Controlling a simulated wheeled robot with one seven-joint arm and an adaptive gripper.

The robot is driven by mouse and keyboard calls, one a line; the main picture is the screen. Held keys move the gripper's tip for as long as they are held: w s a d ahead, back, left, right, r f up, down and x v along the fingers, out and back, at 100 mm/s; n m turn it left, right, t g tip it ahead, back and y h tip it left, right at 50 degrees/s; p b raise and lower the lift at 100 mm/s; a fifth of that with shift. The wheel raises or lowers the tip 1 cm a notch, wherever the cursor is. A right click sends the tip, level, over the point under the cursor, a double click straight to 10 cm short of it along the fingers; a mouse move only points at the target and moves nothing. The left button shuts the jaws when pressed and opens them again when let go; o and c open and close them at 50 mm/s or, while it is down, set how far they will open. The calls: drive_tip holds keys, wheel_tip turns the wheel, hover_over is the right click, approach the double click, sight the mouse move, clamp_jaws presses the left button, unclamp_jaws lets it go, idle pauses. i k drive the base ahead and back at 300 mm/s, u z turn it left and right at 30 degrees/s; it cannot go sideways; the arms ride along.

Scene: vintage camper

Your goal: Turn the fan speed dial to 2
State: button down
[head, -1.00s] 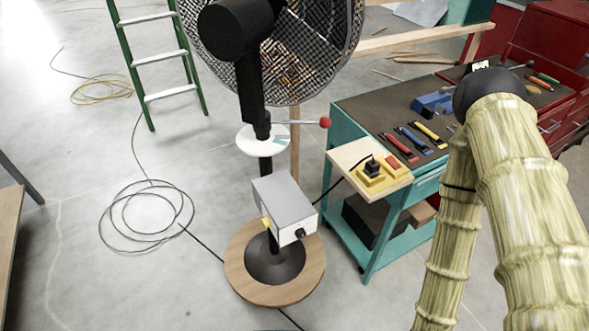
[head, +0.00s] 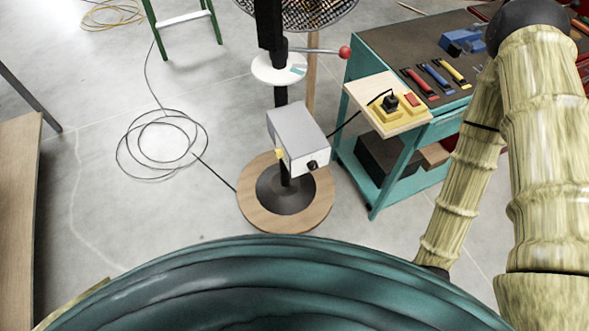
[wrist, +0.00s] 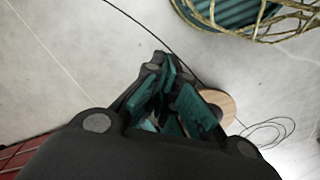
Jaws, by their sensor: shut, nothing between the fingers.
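The pedestal fan stands in the middle of the head view, its cage (head: 310,12) cut off by the top edge. A grey control box (head: 297,128) is on its post above a round wooden base (head: 320,205). A black dial (head: 313,165) sits on the box's white front face, with a small yellow part (head: 279,154) on its left side. The dial's markings are too small to read. My gripper (wrist: 172,88) is shut and empty in the wrist view, apart from the fan. The wooden base (wrist: 222,100) shows partly behind it; the dial is not visible there.
A teal cart (head: 362,50) with tools stands right of the fan. A wooden board on it holds a yellow socket block (head: 400,104). Black cable loops (head: 150,145) lie on the floor at left. A green ladder (head: 180,20) stands behind. A wooden surface (head: 18,190) edges the left.

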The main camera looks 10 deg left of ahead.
sight(312, 164)
drive_tip(key=u, duration=1.85)
drive_tip(key=k, duration=0.85)
drive_tip(key=z, duration=1.2)
